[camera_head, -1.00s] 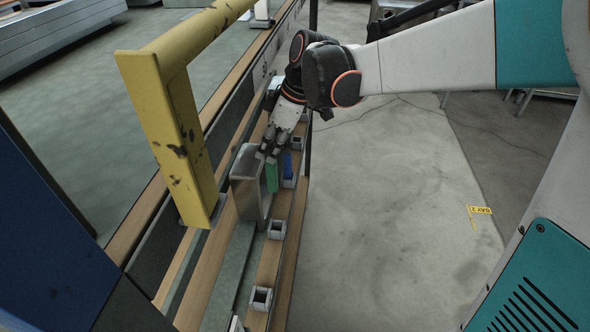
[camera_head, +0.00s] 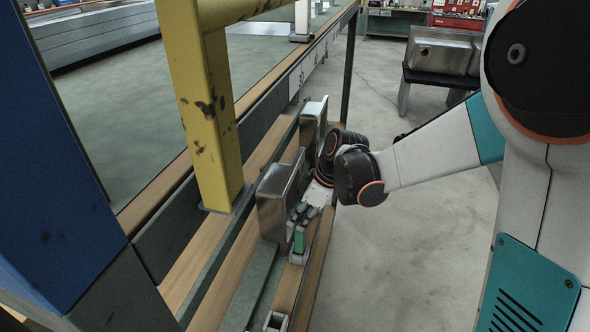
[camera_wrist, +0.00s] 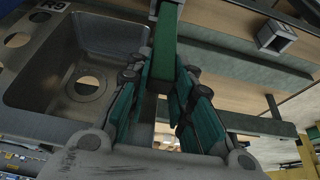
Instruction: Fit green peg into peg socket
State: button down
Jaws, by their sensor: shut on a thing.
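The green peg (camera_head: 299,241) hangs roughly upright from my gripper (camera_head: 303,213), which is shut on it. In the wrist view, my gripper's dark-green fingers (camera_wrist: 167,85) hold the peg (camera_wrist: 163,52) between them. A pale square peg socket (camera_head: 298,257) shows at the peg's lower end in the head view; I cannot tell whether the peg tip is inside it or above it. Another empty socket (camera_head: 275,321) sits nearer on the same wooden rail, and a socket with a square opening (camera_wrist: 277,38) shows at upper right in the wrist view.
A steel sink (camera_head: 273,212) stands immediately left of the peg, with another sink (camera_head: 314,112) farther back. A yellow post (camera_head: 208,120) rises left of the wooden rails. Open concrete floor (camera_head: 415,240) lies to the right.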

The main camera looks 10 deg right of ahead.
jog(key=f+b, duration=0.1)
jog(key=f, duration=0.3)
jog(key=shift+s, duration=0.2)
jog(key=c, duration=1.4)
grip_release()
jog(key=shift+d, duration=0.1)
jog(key=shift+r, duration=0.1)
jog(key=shift+r, duration=0.1)
jog(key=p+v, duration=0.3)
jog(key=v, duration=0.8)
jog(key=s+a+r+m+t+h, duration=0.2)
jog(key=s+r+m, duration=0.2)
jog(key=s+r, duration=0.3)
jog(key=s+d+m+t, duration=0.1)
jog(key=s+d+m, duration=0.2)
jog(key=s+d+m+t+h, duration=0.1)
jog(key=s+d+m, duration=0.2)
jog(key=s, duration=0.1)
jog(key=s+d+r+m+t+h, duration=0.1)
jog(key=s+d+m, duration=0.2)
jog(key=s, duration=0.1)
jog(key=shift+d+r+m, duration=0.15)
jog(key=shift+d+m, duration=0.15)
jog(key=shift+d, duration=0.05)
